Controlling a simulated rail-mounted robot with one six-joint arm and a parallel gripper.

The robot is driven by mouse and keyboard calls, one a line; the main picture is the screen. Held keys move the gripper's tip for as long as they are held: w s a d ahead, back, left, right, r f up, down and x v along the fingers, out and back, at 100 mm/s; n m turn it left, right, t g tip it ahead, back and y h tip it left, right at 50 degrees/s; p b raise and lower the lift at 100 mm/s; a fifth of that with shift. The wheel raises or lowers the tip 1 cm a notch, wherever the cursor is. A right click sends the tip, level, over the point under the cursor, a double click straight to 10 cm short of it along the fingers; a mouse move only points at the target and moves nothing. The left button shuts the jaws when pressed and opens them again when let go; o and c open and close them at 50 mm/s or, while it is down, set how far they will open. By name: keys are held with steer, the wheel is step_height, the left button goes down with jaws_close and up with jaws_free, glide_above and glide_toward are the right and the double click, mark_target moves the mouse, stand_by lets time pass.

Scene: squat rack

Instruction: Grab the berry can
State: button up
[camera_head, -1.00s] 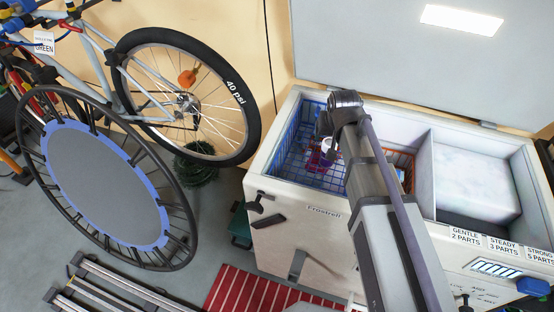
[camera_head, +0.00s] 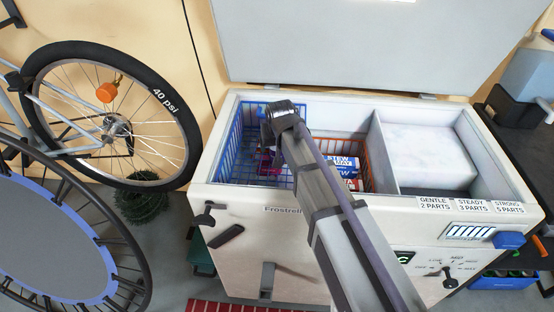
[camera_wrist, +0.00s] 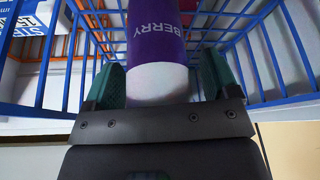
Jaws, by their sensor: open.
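The berry can (camera_wrist: 158,45) is purple with "BERRY" in white letters and a white end, and it fills the middle of the wrist view. My gripper (camera_wrist: 160,82) is open, with one green finger pad on each side of the can's white end. I cannot tell whether the pads touch it. In the head view, my gripper (camera_head: 266,150) reaches down into the blue wire basket (camera_head: 240,135) at the left of the open chest freezer. Purple shows there beside it, mostly hidden by my arm.
Blue basket wires surround the can closely. The freezer lid (camera_head: 370,45) is raised behind. A white block (camera_head: 430,155) fills the right compartment.

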steer(key=c, duration=1.1)
step_height(320, 180, up, 10)
steer(key=p, duration=1)
steer(key=shift+r, duration=0.2)
